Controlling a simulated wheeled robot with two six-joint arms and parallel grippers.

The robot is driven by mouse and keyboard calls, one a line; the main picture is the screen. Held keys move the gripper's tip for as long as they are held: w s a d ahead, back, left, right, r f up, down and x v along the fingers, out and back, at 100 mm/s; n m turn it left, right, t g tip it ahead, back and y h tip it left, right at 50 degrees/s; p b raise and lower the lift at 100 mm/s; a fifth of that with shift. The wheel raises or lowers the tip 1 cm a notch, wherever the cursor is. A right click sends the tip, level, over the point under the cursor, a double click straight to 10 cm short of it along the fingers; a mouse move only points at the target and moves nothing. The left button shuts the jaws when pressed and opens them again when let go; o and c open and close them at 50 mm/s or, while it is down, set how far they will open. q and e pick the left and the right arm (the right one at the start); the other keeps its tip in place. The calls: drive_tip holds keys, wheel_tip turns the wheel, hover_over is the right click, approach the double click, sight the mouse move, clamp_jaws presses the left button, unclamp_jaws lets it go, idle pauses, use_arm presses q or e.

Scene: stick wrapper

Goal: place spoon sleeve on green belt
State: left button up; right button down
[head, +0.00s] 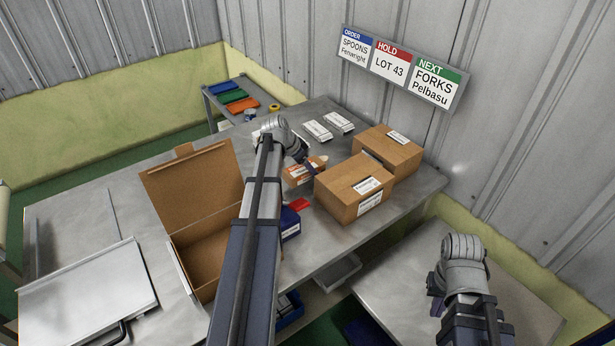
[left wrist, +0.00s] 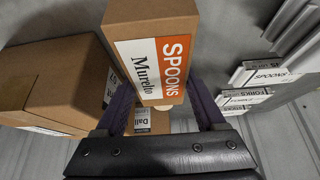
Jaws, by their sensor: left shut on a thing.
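My left gripper (head: 308,165) is shut on a small brown carton (head: 298,176) at the back of the table. In the left wrist view this carton (left wrist: 150,80) has an orange and white label reading SPOONS Murelto and stands between the purple fingers. White packs (head: 318,131) lie behind it; in the left wrist view these packs (left wrist: 265,76) read SPOONS and FORKS. A green strip (head: 234,97) lies between a blue and an orange one on the far side table. My right gripper (head: 437,286) is over the right-hand table; its fingers are unclear.
Two brown cartons (head: 350,190) stand right of the held carton. A large open carton (head: 205,250) stands left of my left arm. A red item (head: 299,205) and a blue box (head: 290,223) are near the front edge. A wall sign (head: 388,64) reads SPOONS, LOT 43, FORKS.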

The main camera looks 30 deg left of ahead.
use_arm(q)
wheel_tip(320, 180, down, 3)
drive_tip(key=shift+f+b, duration=0.15)
drive_tip(key=shift+b, duration=1.1)
drive_tip(key=o, duration=1.5)
